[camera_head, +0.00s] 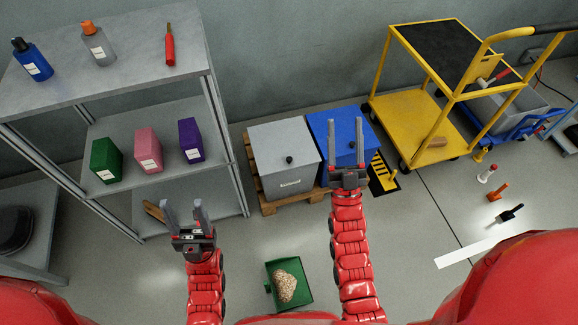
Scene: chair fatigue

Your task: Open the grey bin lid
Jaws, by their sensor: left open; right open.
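The grey bin (285,188) stands on a wooden pallet, with its grey lid (275,145) lying shut on top. A small black knob (289,160) sits on the lid near its front right part. My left gripper (184,209) is open and empty, left of and nearer than the bin, in front of the shelf's lower part. My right gripper (346,130) is open and empty. In the picture it overlaps the blue bin (322,127) to the right of the grey one and hides part of it.
A grey shelf (130,50) with bottles and boxes stands at left. A yellow cart (415,110) stands at right. A green tray (303,298) with a beige lump lies on the floor between my arms. Small tools lie on the floor at right.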

